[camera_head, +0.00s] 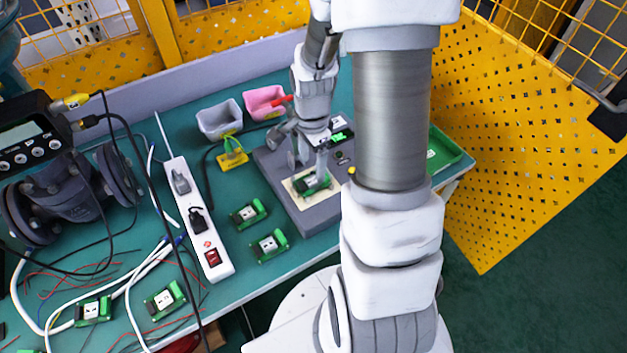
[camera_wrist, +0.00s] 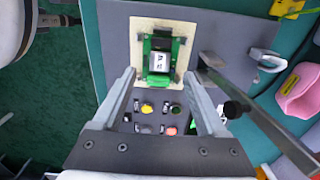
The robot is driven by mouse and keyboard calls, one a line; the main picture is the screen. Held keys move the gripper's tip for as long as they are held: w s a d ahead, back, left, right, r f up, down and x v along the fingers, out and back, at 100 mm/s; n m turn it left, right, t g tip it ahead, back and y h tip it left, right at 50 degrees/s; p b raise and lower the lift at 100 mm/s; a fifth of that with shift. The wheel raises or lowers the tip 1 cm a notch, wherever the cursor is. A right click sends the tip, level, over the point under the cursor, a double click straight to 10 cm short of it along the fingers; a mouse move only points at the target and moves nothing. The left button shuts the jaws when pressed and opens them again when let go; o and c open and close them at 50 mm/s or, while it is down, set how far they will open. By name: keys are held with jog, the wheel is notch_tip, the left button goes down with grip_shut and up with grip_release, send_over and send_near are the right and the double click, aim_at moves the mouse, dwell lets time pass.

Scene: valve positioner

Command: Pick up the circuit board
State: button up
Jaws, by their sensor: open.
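A green circuit board (camera_head: 313,182) with a white-and-black label lies on a beige pad in the grey test fixture (camera_head: 270,165). The board also shows in the wrist view (camera_wrist: 160,60), lying flat on the pad. My gripper (camera_head: 309,162) is over the fixture with its fingers pointing down at the board. In the wrist view my open gripper (camera_wrist: 160,80) has one finger on each side below the board, with nothing between them. I cannot tell how high the fingertips are above the board. Loose green boards (camera_head: 248,213) (camera_head: 270,245) (camera_head: 165,300) lie on the table.
A metal clamp bar (camera_wrist: 262,118) stands beside the pad, close to the right finger. Coloured buttons (camera_wrist: 170,131) sit on the fixture. A power strip (camera_head: 199,220), cables, a grey bin (camera_head: 219,119), a pink bin (camera_head: 265,102) and a green tray (camera_head: 446,151) surround it.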

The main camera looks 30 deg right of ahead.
aim_at(314, 180)
jog(key=shift+d+f, duration=0.2)
jog(key=shift+f, duration=2.65)
jog(key=shift+c, duration=0.3)
jog(key=shift+r, duration=0.1)
jog(key=c, duration=1.1)
